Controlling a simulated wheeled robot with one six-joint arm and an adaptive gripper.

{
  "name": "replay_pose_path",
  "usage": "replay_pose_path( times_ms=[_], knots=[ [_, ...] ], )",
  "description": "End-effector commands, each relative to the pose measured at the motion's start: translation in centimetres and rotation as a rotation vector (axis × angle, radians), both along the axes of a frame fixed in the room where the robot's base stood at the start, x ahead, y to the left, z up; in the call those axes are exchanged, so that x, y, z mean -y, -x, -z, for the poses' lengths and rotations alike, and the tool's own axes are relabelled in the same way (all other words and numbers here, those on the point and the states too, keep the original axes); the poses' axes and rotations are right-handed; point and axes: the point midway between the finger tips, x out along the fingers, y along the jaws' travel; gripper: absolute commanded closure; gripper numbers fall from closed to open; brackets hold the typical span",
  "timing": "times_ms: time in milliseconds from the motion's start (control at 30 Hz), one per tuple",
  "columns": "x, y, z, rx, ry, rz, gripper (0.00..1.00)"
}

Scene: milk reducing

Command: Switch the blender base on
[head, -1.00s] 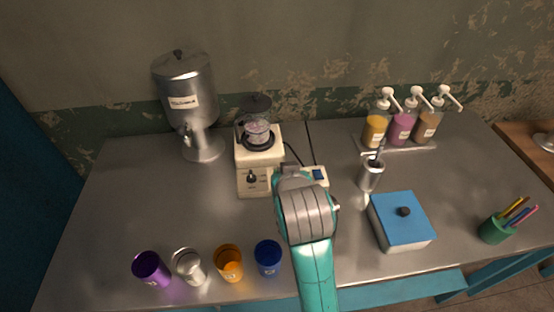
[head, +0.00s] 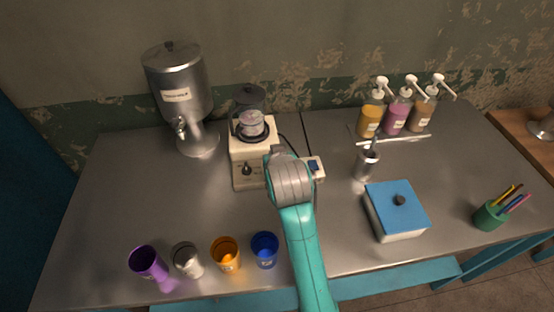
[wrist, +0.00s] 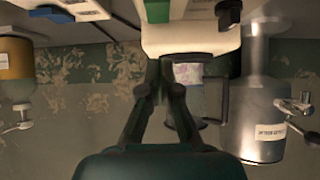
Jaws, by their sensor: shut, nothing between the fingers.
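The blender base (head: 252,135) is a cream-white box at the back middle of the counter, with a dark knob (head: 247,170) on its front. A jar with pinkish contents (head: 251,123) sits on it. My gripper (head: 277,157) is at the base's right front side, its fingers mostly hidden by my wrist. In the wrist view, the base (wrist: 190,38) appears upside down, with the dark knob (wrist: 228,13) at the top. My shut, empty fingers (wrist: 160,68) overlap its lower left edge there; contact cannot be told. A green patch (wrist: 157,10) shows at the top; I cannot tell its part.
A small white box with a blue switch (head: 313,166) lies right of the base. A metal dispenser (head: 180,90) stands left. Several cups line the front edge, including a blue cup (head: 265,250). A blue-lidded box (head: 397,207) is at right. The counter's left-centre is clear.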

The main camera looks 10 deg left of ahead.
Motion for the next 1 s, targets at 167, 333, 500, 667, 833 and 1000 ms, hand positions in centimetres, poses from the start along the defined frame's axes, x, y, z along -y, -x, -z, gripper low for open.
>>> replay_pose_path(
  times_ms=[167, 333, 500, 667, 833, 1000],
  knots=[
    [-0.3, -1.2, 2.5, -0.003, 0.001, 0.0, 1.0],
    [-0.4, -1.4, 4.1, -0.002, 0.001, 0.001, 1.0],
    [-0.4, -1.5, 4.7, 0.0, 0.0, 0.0, 1.0],
    [-0.4, -1.5, 4.7, 0.0, 0.0, 0.0, 1.0],
    [-0.4, -1.6, 4.7, -0.003, 0.001, 0.0, 1.0],
    [-0.5, -2.0, 5.0, -0.073, 0.021, 0.002, 1.0]
  ],
)
